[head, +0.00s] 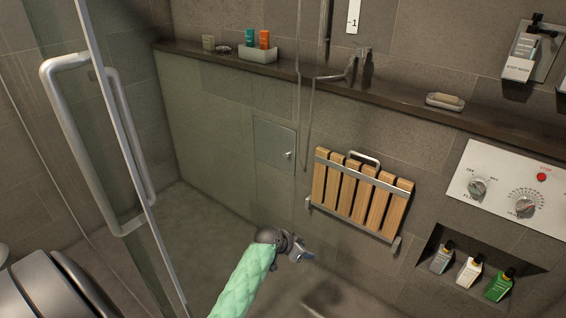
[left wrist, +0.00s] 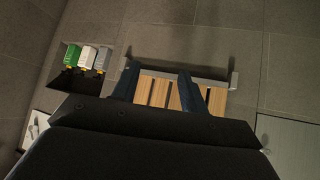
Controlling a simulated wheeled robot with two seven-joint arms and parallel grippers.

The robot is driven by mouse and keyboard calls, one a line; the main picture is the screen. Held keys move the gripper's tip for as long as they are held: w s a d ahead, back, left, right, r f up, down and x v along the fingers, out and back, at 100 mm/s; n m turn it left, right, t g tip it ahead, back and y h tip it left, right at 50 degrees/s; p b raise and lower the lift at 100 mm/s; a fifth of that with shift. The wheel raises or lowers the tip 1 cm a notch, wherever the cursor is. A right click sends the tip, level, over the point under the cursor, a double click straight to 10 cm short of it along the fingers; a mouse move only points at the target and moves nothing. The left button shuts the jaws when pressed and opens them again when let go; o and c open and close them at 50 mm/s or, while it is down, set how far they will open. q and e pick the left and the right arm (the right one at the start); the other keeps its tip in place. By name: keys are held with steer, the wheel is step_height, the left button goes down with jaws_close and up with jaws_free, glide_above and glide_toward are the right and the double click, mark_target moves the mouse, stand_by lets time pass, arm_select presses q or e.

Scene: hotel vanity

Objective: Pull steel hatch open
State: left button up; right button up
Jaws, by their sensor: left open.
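The steel hatch (head: 274,145) is a small grey square panel low in the tiled wall, left of the wooden fold-up seat. It looks shut, flush with the wall, with a small knob (head: 288,155) on its right side. It also appears as a pale panel in the lower right corner of the left wrist view (left wrist: 297,148). My left gripper (head: 302,255) is below the hatch and slightly right of it in the head view, apart from it. Its fingers (left wrist: 155,86) are spread and empty, with the seat slats behind them. My right gripper is out of view.
The wooden slatted seat (head: 361,190) is folded against the wall right of the hatch. A glass door with a long handle (head: 88,140) stands at left. A niche with several bottles (head: 469,270) and a control panel (head: 515,193) are at right. A ledge (head: 215,57) runs above.

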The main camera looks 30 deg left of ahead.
arm_select(q)
steer(key=w+a+r+t+b, duration=0.3)
steer(key=w+a+t+b, duration=0.2)
steer(key=w+a, duration=1)
steer(key=n+t+y+b, duration=0.3)
steer(key=n+t+b, duration=0.1)
steer(key=t, duration=0.1)
glide_toward(286, 155)
steer(key=w, duration=0.7)
steer(key=shift+w+d, duration=0.2)
steer(key=shift+w, duration=0.35)
steer(key=shift+w+d, duration=0.1)
steer(key=shift+w, duration=0.25)
steer(key=shift+f, duration=0.1)
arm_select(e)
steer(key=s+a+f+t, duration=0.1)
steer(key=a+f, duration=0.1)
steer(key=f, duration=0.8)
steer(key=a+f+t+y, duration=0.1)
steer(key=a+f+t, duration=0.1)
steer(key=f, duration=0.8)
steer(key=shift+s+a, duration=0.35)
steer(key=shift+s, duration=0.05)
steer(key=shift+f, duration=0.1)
arm_select(q)
steer(key=c, duration=0.9)
jaws_close()
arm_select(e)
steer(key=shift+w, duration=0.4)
